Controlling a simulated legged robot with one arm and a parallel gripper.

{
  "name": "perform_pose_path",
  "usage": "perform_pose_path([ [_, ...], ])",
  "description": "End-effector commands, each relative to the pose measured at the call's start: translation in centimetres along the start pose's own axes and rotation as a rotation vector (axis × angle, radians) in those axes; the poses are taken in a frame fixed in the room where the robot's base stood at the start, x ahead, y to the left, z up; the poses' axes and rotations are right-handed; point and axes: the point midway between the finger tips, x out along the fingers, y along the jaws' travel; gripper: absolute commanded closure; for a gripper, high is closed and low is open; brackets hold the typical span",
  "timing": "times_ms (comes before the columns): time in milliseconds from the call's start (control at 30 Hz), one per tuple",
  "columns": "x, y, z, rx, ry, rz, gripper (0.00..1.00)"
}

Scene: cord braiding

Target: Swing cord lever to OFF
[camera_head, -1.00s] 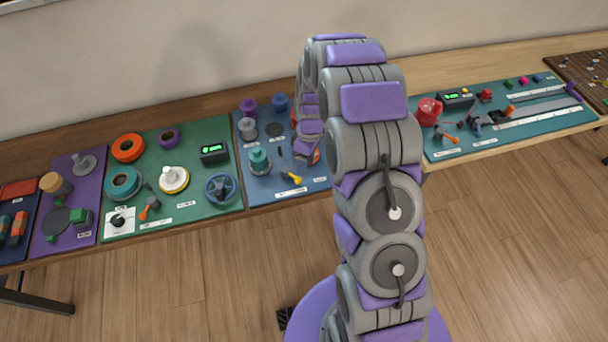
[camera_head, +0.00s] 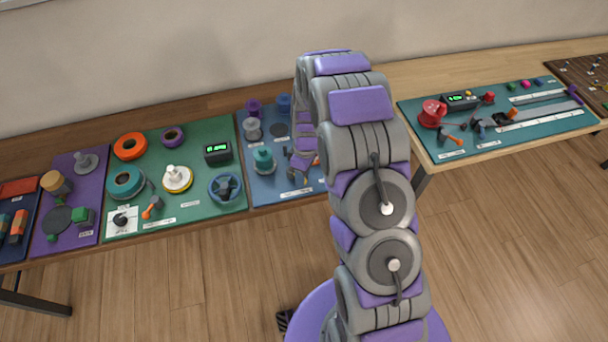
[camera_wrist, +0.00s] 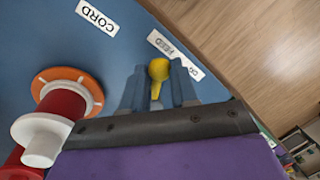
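The cord lever shows in the wrist view as a yellow ball knob (camera_wrist: 158,69) on a thin yellow stem, on a blue panel (camera_wrist: 40,45). My gripper (camera_wrist: 159,82) has one grey finger on each side of the knob and stem. A small gap shows beside the stem; I cannot tell whether the fingers press on the knob. A white label ending in "FEED" (camera_wrist: 174,54) lies just beyond the knob, partly covered.
A red and white spool on an orange disc (camera_wrist: 90,87) stands left of my gripper in the wrist view, near a "CORD" label (camera_wrist: 97,16). A teal spool (camera_head: 263,160) stands left of my gripper in the head view. A green panel (camera_head: 190,205) lies further left.

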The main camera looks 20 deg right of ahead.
Motion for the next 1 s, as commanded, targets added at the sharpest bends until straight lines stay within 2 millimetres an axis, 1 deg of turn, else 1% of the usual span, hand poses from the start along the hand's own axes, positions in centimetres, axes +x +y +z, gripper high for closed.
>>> perform_pose_path([
  [33,-0.01,0.05,0.03,0.0,0.001,0.0,0.77],
  [267,-0.08,0.43,0.52,-0.001,0.008,-0.005,0.99],
  [767,-0.1,0.32,0.52,0.014,0.008,-0.004,1.0],
  [1000,-0.09,-0.26,0.28,0.11,0.027,-0.006,1.0],
])
